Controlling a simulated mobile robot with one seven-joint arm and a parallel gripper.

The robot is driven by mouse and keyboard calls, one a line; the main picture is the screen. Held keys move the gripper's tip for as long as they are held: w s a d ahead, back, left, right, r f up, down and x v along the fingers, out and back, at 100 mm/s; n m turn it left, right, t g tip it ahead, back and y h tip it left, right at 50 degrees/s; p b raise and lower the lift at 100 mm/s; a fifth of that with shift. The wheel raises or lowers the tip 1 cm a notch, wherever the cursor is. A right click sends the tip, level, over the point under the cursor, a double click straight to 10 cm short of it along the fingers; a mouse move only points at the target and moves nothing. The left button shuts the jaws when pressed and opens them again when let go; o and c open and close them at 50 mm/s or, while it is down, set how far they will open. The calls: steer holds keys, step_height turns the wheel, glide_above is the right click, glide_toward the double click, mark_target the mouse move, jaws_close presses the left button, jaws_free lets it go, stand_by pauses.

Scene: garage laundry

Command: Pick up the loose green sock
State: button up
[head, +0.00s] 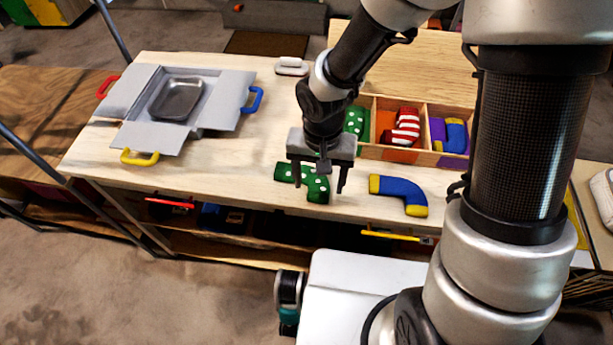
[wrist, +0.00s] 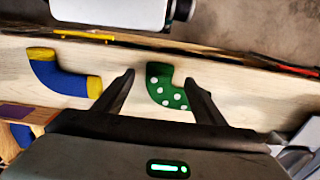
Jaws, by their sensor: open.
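The loose green sock (head: 318,187) with white dots lies on the wooden table near its front edge. In the wrist view the green sock (wrist: 166,86) shows between the two fingers. My gripper (head: 317,187) is open and empty, pointing down above the sock, with a finger to either side in the picture. In the wrist view my gripper (wrist: 158,80) has its fingers spread wide. I cannot tell the exact height of the fingertips over the sock. Part of the sock is hidden behind my gripper in the head view.
A blue sock with yellow ends (head: 400,194) lies to the right. A divided wooden box (head: 420,157) behind holds a green dotted, a red-striped and a blue-yellow sock. A grey flapped box (head: 205,112) with a metal tray (head: 178,97) stands left. A white-handled item (head: 291,66) lies at the back.

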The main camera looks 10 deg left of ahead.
mark_target(318, 194)
steer(key=shift+w+f, duration=0.2)
steer(key=shift+f, duration=2.55)
steer(key=shift+c, duration=0.4)
steer(key=c, duration=1)
